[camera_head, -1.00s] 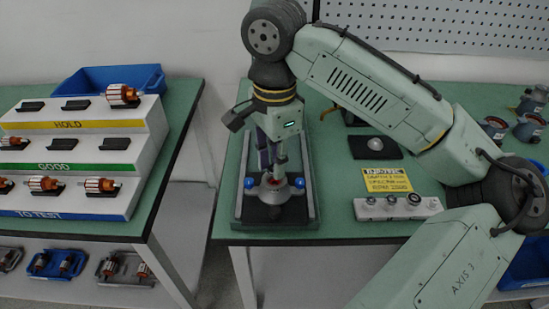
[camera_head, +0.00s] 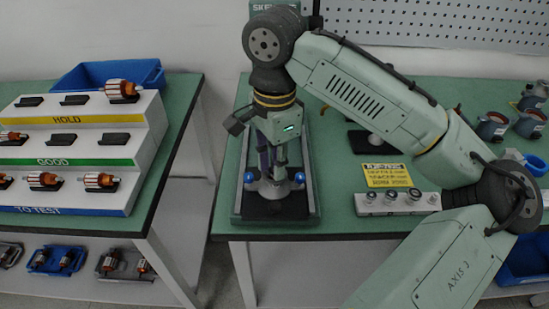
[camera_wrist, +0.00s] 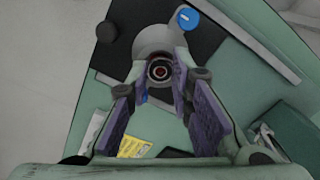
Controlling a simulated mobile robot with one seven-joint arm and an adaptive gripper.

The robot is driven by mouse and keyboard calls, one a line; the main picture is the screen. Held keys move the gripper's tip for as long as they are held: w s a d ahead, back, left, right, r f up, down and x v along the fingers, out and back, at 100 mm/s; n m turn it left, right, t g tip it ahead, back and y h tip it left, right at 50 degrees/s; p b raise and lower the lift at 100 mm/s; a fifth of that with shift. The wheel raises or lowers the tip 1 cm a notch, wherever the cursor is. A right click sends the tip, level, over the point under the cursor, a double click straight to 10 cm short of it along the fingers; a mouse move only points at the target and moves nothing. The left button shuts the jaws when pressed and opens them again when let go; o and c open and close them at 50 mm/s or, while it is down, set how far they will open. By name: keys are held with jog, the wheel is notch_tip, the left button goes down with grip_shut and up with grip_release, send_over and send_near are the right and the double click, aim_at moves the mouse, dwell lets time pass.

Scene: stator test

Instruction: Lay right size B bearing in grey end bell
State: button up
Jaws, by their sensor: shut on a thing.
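The grey end bell (camera_head: 269,190) sits on the dark fixture between two blue knobs (camera_head: 248,178). In the wrist view the grey end bell (camera_wrist: 150,36) lies beyond my fingertips. My gripper (camera_head: 273,172) points straight down over the end bell, its fingertips close to it. In the wrist view my gripper (camera_wrist: 161,79) is shut on a small round bearing (camera_wrist: 160,70), a dark ring with a reddish centre. The bearing is hidden in the head view.
A pale bearing rack (camera_head: 400,204) with several bearings stands right of the fixture, before a yellow card (camera_head: 387,175). Several dark motor housings (camera_head: 491,127) stand at the far right. A stepped rotor stand (camera_head: 75,165) is on the left table, across a gap.

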jog(key=shift+f, duration=0.1)
jog(key=o, duration=0.8)
notch_tip(320, 180, up, 12)
dwell(0.4)
jog(key=shift+s, duration=0.1)
dwell(0.5)
